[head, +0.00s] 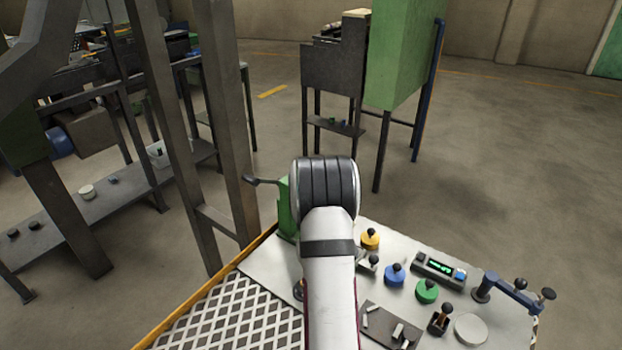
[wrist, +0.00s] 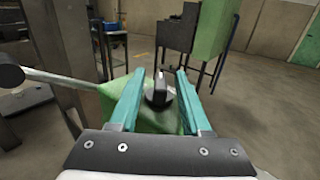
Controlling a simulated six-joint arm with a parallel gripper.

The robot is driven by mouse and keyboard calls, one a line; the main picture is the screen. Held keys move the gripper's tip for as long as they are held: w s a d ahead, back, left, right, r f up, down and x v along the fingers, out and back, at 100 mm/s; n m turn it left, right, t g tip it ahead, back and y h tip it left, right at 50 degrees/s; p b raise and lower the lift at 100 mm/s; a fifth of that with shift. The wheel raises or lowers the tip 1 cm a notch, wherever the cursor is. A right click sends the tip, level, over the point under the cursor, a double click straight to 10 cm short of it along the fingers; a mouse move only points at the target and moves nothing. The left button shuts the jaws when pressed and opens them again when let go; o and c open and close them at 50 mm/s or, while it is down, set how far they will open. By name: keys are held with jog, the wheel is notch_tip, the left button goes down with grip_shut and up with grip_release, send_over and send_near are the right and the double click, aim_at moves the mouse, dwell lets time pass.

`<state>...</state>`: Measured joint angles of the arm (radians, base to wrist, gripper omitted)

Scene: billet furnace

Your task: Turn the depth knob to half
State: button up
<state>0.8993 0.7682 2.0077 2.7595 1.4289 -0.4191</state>
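A dark knob (wrist: 158,95) with a pale mark on top shows between my fingers in the wrist view. It sits on a green housing (wrist: 150,122), which also shows in the head view (head: 287,212) left of my arm. No label is legible, so I cannot tell by name that this is the depth knob. My gripper (wrist: 161,73) has two teal fingers, open, one on each side of the knob, with visible gaps. I cannot tell how far beyond the fingertips the knob lies. In the head view my arm hides the fingers and the knob.
A lever (head: 262,181) sticks out left from the green housing. The panel (head: 400,260) carries a yellow knob (head: 370,239), a blue knob (head: 395,275), a green knob (head: 427,291), a display box (head: 440,268) and a blue crank (head: 510,292). A steel post (head: 228,110) stands left.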

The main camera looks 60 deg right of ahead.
jog(key=v, duration=1.2)
